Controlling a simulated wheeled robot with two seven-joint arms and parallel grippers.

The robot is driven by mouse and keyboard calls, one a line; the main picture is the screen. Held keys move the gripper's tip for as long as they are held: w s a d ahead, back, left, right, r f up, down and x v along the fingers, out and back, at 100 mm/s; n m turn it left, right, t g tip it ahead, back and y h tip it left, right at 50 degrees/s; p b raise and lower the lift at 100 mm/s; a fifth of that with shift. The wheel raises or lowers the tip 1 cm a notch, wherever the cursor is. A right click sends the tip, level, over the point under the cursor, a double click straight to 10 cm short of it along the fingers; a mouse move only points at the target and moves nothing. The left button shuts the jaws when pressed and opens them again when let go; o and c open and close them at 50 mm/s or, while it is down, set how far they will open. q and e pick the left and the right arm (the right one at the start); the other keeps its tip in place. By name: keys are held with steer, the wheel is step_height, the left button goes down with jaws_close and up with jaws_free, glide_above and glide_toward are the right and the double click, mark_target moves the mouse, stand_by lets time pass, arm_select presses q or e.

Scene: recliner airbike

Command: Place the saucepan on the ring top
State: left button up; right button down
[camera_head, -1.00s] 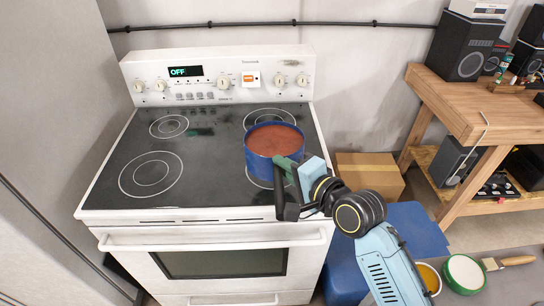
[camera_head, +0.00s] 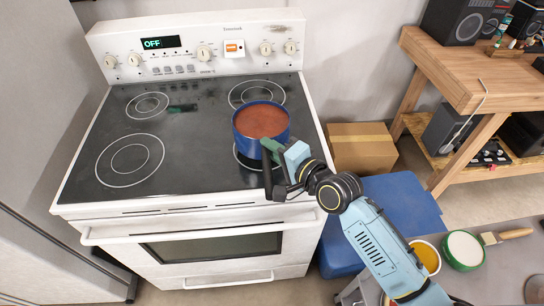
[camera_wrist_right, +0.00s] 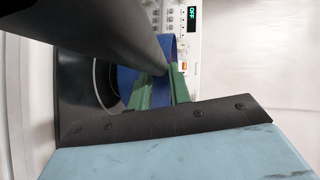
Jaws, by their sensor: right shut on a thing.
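The saucepan (camera_head: 250,122) is blue, with a reddish-brown inside and a black handle (camera_head: 267,174) toward the stove's front. My right gripper (camera_head: 271,147) has green fingers and is shut on the saucepan's handle side. The wrist view shows the green fingers (camera_wrist_right: 160,92) against the blue pan wall (camera_wrist_right: 127,80) and the dark handle (camera_wrist_right: 110,30). The pan appears upright over the front right ring (camera_head: 237,157) of the black cooktop (camera_head: 195,140), hiding most of it. I cannot tell whether it touches the glass. My left gripper is out of view.
The white stove's control panel (camera_head: 205,48) rises behind, its display reading OFF. The rear right ring (camera_head: 257,82) and both left rings are bare. A cardboard box (camera_head: 362,150), a blue bin (camera_head: 400,210) and a wooden workbench (camera_head: 480,85) stand to the right.

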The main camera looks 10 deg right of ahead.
steer(key=shift+w+f, duration=0.1)
steer(key=shift+f, duration=0.9)
steer(key=shift+f+b, duration=0.15)
steer(key=shift+b, duration=0.15)
steer(key=c, duration=1.3)
jaws_free()
steer(key=shift+f, duration=0.2)
steer(key=shift+r, duration=0.15)
steer(key=v, duration=1.2)
steer(key=shift+p, duration=0.35)
